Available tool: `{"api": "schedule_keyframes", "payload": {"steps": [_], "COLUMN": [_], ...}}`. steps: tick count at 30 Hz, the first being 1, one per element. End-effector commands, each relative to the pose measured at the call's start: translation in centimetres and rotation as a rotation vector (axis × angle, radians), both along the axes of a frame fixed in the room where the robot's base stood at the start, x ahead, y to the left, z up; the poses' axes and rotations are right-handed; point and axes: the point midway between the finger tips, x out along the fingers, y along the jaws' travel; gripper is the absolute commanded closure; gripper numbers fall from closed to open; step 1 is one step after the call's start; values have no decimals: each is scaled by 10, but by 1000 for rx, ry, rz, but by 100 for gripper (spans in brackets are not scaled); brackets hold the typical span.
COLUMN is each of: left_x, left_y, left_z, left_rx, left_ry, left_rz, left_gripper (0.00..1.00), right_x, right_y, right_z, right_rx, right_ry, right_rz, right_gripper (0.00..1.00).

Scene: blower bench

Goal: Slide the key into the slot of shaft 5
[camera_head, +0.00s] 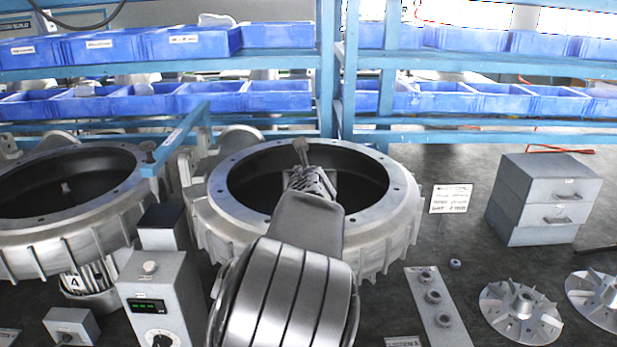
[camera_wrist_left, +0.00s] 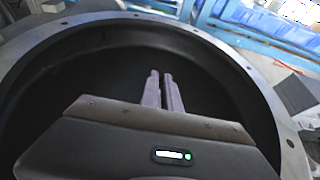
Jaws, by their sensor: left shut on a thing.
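My left gripper (camera_head: 308,178) reaches into the round opening of the middle blower housing (camera_head: 213,198). In the left wrist view its two slim fingers (camera_wrist_left: 162,78) lie close together over the dark interior. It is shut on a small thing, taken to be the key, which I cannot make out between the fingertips. A grey rod with a thicker end (camera_head: 301,148) sticks up just beyond the fingers; I cannot tell if it is the shaft. The shaft slot is hidden. My right gripper is not in view.
Another housing (camera_head: 40,232), labelled 4, stands at left with a short shaft (camera_head: 66,188) inside. A control box (camera_head: 160,300) stands front left. At right are a plate with rings (camera_head: 436,305), finned impellers (camera_head: 520,310) and a drawer cabinet (camera_head: 545,198). Blue bins (camera_head: 205,98) line the back shelves.

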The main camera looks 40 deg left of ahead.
Motion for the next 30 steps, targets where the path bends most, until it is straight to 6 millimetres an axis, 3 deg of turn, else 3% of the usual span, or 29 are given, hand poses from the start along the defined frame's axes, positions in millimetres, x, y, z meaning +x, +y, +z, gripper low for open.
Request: {"api": "schedule_keyframes", "payload": {"steps": [30], "left_x": [0], "left_y": [0], "left_z": [-25], "left_rx": [1], "left_ry": [1], "left_rz": [0], "left_gripper": [100], "right_x": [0], "right_y": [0], "right_z": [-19], "right_rx": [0], "right_ry": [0], "right_rz": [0], "right_gripper": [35]}}
